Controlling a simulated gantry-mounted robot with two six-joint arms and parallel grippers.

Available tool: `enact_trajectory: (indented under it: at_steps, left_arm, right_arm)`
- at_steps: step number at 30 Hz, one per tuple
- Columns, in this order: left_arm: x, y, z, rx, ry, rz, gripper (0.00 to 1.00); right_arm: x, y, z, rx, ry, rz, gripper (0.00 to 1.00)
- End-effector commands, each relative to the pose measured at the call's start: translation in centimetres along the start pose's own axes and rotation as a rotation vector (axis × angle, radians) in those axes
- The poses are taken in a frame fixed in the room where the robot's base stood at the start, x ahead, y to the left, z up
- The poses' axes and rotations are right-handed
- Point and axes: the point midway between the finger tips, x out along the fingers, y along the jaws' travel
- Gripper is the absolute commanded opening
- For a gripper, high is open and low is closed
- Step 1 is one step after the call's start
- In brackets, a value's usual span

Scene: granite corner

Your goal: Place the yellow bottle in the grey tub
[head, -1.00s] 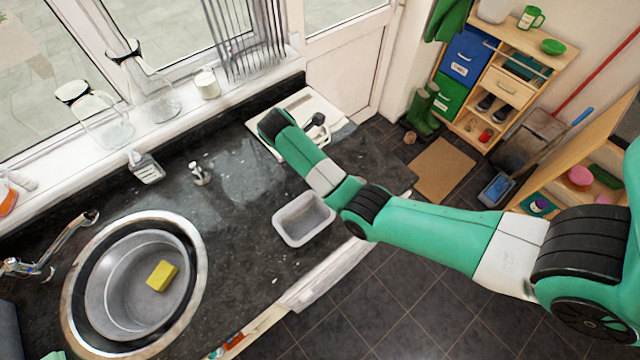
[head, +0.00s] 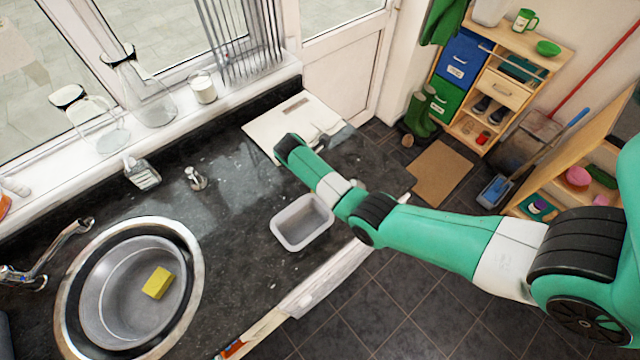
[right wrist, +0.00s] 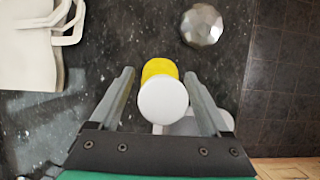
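The yellow bottle (right wrist: 158,70) shows in the right wrist view from above, its round white cap (right wrist: 163,100) nearest the camera. My right gripper (right wrist: 156,78) is open, with one finger on each side of the bottle and gaps between. In the head view my right arm hides the bottle and the fingers. The grey tub (head: 275,228) is a small rectangular container on the dark counter, left of my right arm, and looks empty. My left gripper is not in view.
A white board (head: 270,130) lies on the counter beyond my right wrist. A sink bowl (head: 110,300) holding a yellow sponge (head: 158,283) is at the left. A shiny faceted object (right wrist: 202,26) stands beyond the bottle. The counter edge drops to tiled floor.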

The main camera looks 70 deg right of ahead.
Motion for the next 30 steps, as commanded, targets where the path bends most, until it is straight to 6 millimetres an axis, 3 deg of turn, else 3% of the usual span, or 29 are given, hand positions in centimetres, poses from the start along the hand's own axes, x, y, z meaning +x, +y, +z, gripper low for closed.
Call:
enact_trajectory:
  at_steps: [1, 12, 13, 30]
  left_arm:
    - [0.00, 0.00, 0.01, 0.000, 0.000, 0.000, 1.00]
    - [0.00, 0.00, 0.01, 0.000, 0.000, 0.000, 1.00]
    - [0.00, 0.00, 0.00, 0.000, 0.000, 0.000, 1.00]
    - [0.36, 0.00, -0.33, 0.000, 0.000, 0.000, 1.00]
  right_arm:
    - [-0.02, 0.01, 0.00, 0.000, 0.000, 0.000, 0.69]
    - [-0.05, 0.01, 0.01, 0.000, 0.000, 0.000, 0.03]
    - [-0.05, 0.00, 0.01, 0.000, 0.000, 0.000, 0.00]
    - [-0.55, 0.07, 0.23, 0.001, -0.001, 0.002, 0.00]
